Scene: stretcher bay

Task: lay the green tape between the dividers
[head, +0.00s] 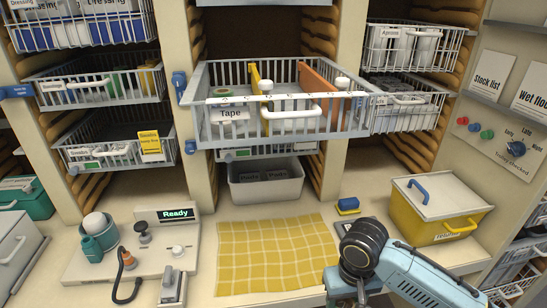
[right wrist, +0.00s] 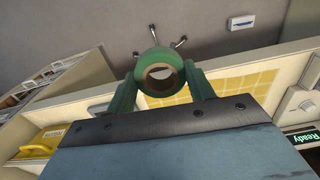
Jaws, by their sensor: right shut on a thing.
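The green tape (right wrist: 160,74) is a roll, held between the two fingers of my right gripper (right wrist: 162,88) in the right wrist view, over the grey floor beyond the counter edge. In the head view my right arm comes in at the lower right; its gripper is not visible there. The wire basket labelled Tape (head: 290,124) is pulled out. A yellow divider (head: 254,75) and an orange divider (head: 318,85) stand in it, with a gap between them. Something small and green lies at the basket's left, partly hidden by the wires. My left gripper is in neither view.
A yellow checked cloth (head: 275,258) lies on the counter below the basket. A yellow bin with a pale lid (head: 437,200) stands at the right, a sponge (head: 348,206) beside it. A device reading Ready (head: 135,250) is at the left. Other baskets flank the Tape basket.

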